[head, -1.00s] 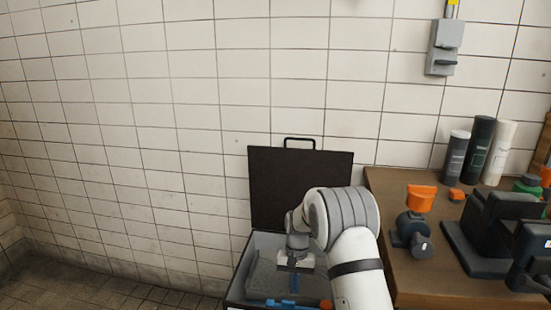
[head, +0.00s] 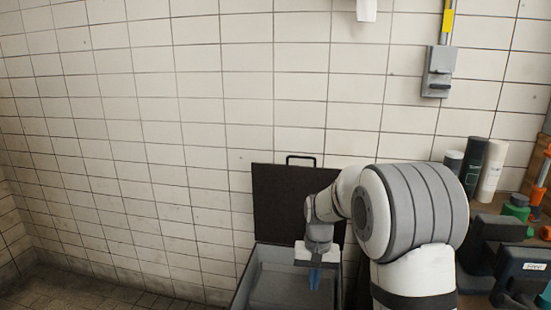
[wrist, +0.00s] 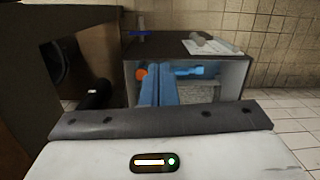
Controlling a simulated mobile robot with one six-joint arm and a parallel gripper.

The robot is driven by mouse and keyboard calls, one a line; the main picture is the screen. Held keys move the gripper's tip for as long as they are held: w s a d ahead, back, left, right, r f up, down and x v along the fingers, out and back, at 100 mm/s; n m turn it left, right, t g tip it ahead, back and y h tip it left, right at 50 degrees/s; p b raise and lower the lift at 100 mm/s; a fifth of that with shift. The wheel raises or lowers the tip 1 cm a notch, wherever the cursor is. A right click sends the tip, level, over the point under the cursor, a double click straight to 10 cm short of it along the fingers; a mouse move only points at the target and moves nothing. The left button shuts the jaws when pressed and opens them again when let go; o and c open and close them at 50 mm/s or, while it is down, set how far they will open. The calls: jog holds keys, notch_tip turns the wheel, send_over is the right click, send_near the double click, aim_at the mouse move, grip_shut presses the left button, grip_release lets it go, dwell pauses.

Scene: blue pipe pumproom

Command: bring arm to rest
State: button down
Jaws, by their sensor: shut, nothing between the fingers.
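My arm (head: 411,215) is bent over the right side of an open case (head: 247,275), with my gripper (head: 314,284) pointing down in front of it. The gripper's blue fingers are together and empty. They also show in the wrist view (wrist: 159,88), against the case's interior. In the wrist view a blue tool (wrist: 190,71) and a small orange thing (wrist: 142,72) are visible in that interior. The case's dark lid (head: 280,205) stands open against the tiled wall.
A workbench at right holds dark equipment (head: 522,268), a green-capped item (head: 517,207) and several cylinders, including a white one (head: 491,172). My arm hides part of the bench. A grey switch box (head: 438,70) is on the wall. The floor at left (head: 75,287) is clear.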

jog(key=s+d+r+t+p, duration=0.2)
jog(key=s+r+p, duration=0.3)
jog(key=s+r, duration=0.5)
jog(key=s+d+r+n+t+p, duration=0.1)
jog(key=s+d+r+p, duration=0.2)
jog(key=s+r, duration=0.8)
jog(key=s+p, duration=0.2)
jog(key=s, duration=0.1)
jog(key=shift+s+t+p, duration=0.3)
jog(key=shift+s+t, duration=0.1)
